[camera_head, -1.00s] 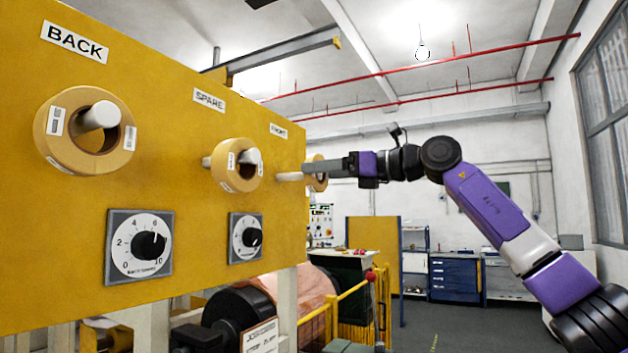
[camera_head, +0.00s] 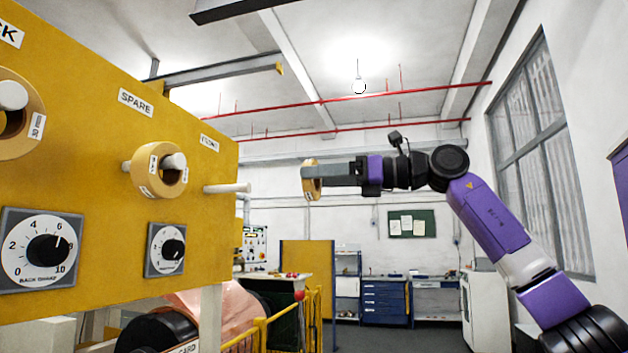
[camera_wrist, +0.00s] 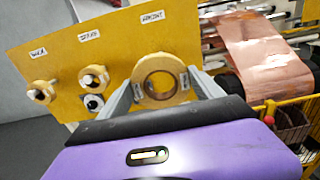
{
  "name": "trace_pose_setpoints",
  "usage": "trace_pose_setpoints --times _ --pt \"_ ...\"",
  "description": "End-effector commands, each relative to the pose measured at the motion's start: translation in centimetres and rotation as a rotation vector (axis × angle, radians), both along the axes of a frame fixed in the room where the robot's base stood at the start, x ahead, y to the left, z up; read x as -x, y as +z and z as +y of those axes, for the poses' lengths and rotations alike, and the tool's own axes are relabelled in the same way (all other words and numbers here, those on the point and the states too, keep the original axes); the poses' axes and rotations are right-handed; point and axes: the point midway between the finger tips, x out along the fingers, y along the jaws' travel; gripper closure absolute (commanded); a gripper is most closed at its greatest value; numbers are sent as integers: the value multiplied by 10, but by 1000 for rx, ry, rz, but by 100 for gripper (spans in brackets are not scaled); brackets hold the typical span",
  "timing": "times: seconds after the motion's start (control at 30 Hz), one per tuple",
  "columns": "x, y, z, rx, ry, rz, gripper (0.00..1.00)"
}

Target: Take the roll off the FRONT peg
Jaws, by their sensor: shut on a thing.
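My gripper (camera_head: 318,177) is shut on a tan tape roll (camera_head: 311,187), held in the air to the right of the yellow panel (camera_head: 190,235). In the wrist view the roll (camera_wrist: 140,83) sits between the two grey fingers, below the FRONT label (camera_wrist: 152,17). The front peg (camera_head: 228,188) is bare, and a clear gap separates its tip from the held roll. Another roll hangs on the SPARE peg (camera_head: 160,182). A third roll (camera_head: 30,128) hangs on the BACK peg, cut off by the left edge in the head view.
Two dials (camera_head: 40,250) are on the panel below the pegs. A yellow guard rail (camera_head: 290,325) and copper foil (camera_head: 215,305) are low in front. Blue drawers (camera_head: 385,302) stand at the back. The space around the held roll is free.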

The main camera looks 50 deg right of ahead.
Motion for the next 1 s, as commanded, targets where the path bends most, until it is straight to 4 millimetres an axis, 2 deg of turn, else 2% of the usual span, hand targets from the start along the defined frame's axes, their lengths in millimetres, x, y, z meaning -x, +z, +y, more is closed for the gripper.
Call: trace_pose_setpoints --times 0.1,0.33,1.0 --pt "0 7 0 1 0 0 66" --pt "3 7 -2 1 -2 0 66" --pt "49 7 -18 0 -1 -1 66"
